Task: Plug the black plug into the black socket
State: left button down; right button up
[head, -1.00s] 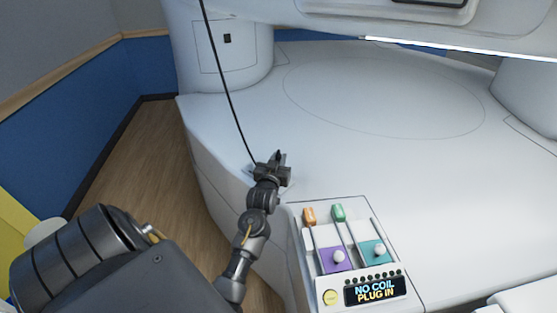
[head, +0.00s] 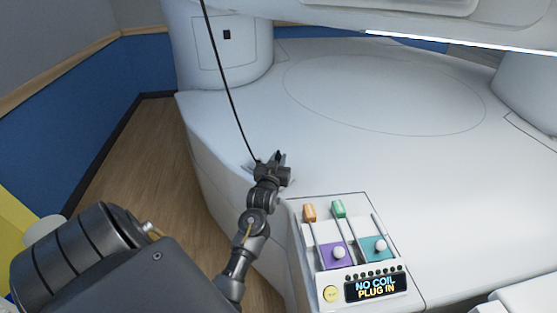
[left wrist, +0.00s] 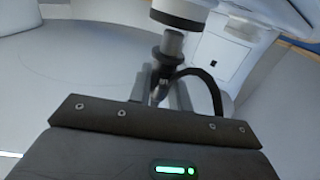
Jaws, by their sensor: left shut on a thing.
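My left gripper (head: 278,160) is above the left part of the white platform, with a black cable (head: 228,92) running up from it. In the left wrist view, its fingers (left wrist: 160,88) are shut on the plug (left wrist: 172,46). In the head view the plug is mostly hidden by the gripper. The black socket (head: 227,34) is a small dark square on the white pillar's panel, well apart from the plug. It also shows in the wrist view (left wrist: 213,64). My right gripper is out of view.
A control console (head: 362,205) with an orange and a green slider, purple and teal pads and a display reading "NO COIL PLUG IN" stands at lower centre. A white overhang (head: 330,12) spans the top. The platform top (head: 390,100) is clear.

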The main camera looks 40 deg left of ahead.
pick_arm(q)
jog(key=shift+f+b, duration=0.3)
jog(key=shift+f, duration=0.4)
jog(key=c, duration=1.2)
grip_release()
jog(key=shift+s, duration=0.1)
